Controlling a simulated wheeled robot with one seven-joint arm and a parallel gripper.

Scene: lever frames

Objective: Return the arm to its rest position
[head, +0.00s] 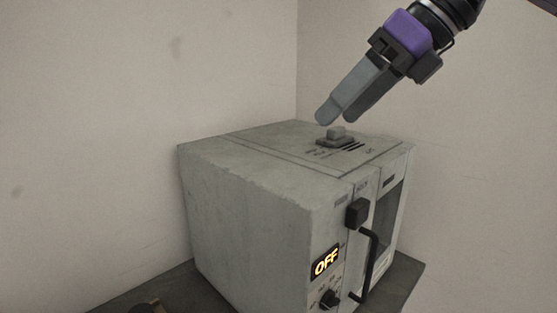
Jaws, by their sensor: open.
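My gripper (336,121) is in the head view, reaching in from the upper right with its two grey fingers pointing down and left. It is open and holds nothing. The fingertips are just above a small grey switch (336,133) on top of a worn grey metal box (250,190). I cannot tell for certain whether they touch it; they look apart. The wrist has a purple band (407,31).
The box front has a lit "OFF" sign (325,262), a black knob (329,299), a black block (357,213) and a black handle (371,262). It stands on a dark surface (408,277) in a corner of pale walls (100,120). The air left of the gripper is clear.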

